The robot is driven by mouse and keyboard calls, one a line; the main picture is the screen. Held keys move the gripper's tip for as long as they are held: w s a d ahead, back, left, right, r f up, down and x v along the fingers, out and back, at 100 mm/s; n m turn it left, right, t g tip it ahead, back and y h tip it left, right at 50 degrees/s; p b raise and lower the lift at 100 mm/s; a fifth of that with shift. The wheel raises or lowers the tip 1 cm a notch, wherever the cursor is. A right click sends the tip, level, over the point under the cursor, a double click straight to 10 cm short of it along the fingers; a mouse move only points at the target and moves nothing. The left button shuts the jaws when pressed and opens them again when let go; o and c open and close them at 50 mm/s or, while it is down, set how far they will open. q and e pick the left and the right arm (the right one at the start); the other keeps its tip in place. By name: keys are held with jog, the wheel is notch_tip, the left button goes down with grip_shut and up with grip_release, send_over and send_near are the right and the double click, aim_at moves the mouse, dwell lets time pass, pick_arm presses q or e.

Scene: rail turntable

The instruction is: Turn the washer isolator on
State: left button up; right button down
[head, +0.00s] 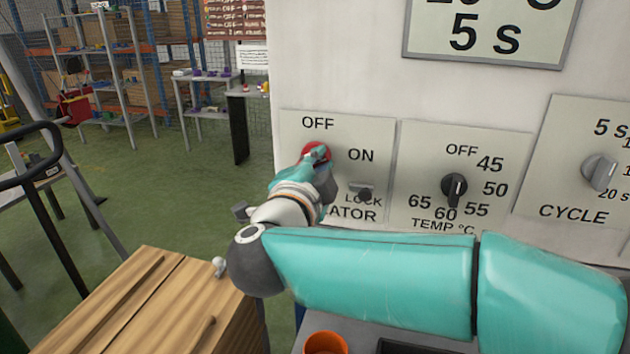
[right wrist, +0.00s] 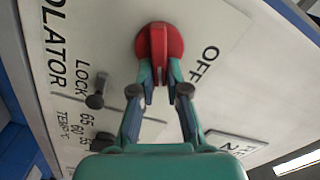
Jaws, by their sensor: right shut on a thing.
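The washer isolator is a round red knob (head: 316,151) on a pale plate (head: 376,132) marked OFF above it and ON to its right. In the right wrist view the red knob (right wrist: 160,45) shows with its raised grip between my fingers. My right gripper (right wrist: 160,80) is shut on that grip; in the head view the gripper (head: 318,160) covers much of the knob. A small grey lock lever (head: 361,190) sits at lower right of the knob. My left gripper is out of view.
To the right are a black temperature knob (head: 454,188) and a grey cycle knob (head: 600,171). A wooden crate (head: 150,310) stands at lower left, and an orange cup (head: 325,343) at the bottom.

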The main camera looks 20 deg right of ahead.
jog(key=shift+f+m+b, duration=0.3)
jog(key=shift+m+b, duration=0.95)
jog(key=shift+m, duration=0.05)
jog(key=shift+f+m+b, duration=0.3)
jog(key=shift+m+b, duration=0.95)
jog(key=shift+m, duration=0.05)
jog(key=c, duration=1.2)
grip_release()
jog(key=shift+d, duration=0.1)
jog(key=shift+r, duration=0.1)
